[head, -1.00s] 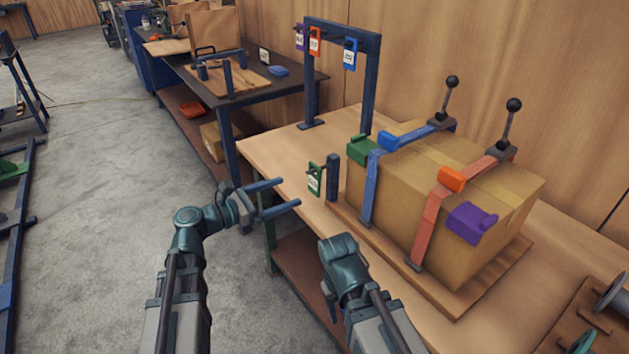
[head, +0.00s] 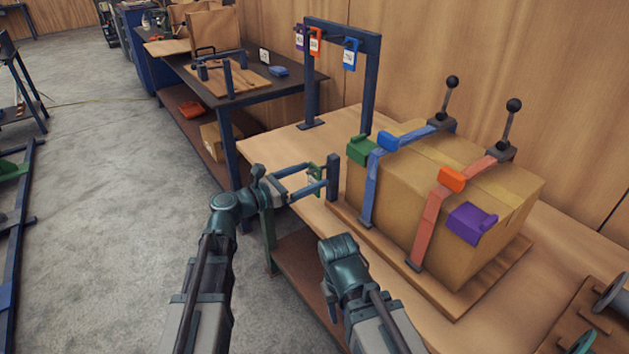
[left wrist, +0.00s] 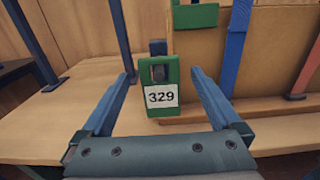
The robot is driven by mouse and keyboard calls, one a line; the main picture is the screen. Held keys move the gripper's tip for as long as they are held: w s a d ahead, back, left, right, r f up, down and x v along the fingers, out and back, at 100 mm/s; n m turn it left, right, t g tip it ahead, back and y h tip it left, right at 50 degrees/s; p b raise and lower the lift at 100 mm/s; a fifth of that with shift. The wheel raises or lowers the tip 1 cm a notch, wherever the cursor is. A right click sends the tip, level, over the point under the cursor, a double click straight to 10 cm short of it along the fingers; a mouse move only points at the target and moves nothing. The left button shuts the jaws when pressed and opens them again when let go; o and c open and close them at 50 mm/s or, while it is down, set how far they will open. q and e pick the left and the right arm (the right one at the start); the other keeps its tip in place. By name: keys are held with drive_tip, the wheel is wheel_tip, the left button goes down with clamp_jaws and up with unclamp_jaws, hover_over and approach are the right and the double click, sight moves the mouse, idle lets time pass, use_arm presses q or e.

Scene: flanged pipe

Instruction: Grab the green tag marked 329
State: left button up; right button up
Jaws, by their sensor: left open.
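The green tag (left wrist: 161,112) marked 329 hangs upright on a short dark blue post (head: 332,176) at the table's near edge. In the left wrist view it is between my open left fingers (left wrist: 162,85), with a gap on each side. In the head view the left gripper (head: 303,180) reaches right to the tag (head: 314,176) and partly covers it. The left jaws hold nothing. My right arm (head: 345,270) is at the lower middle of the head view; its fingers are too hidden to read.
A cardboard box (head: 420,200) strapped with a blue and an orange strap stands just right of the post. A blue frame (head: 368,85) with purple, orange and blue tags stands behind. A dark side table (head: 300,88) lies to the left.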

sight(329, 164)
use_arm(q)
drive_tip(key=x, duration=0.5)
drive_tip(key=shift+w+d+r, duration=0.1)
drive_tip(key=shift+w+d, duration=0.05)
drive_tip(key=c, duration=1.4)
drive_tip(key=shift+r, duration=0.1)
drive_tip(key=shift+r+p, duration=0.4)
drive_tip(key=shift+p, duration=0.2)
drive_tip(key=v, duration=1.8)
drive_tip(key=shift+f, duration=0.15)
drive_tip(key=shift+c, duration=0.2)
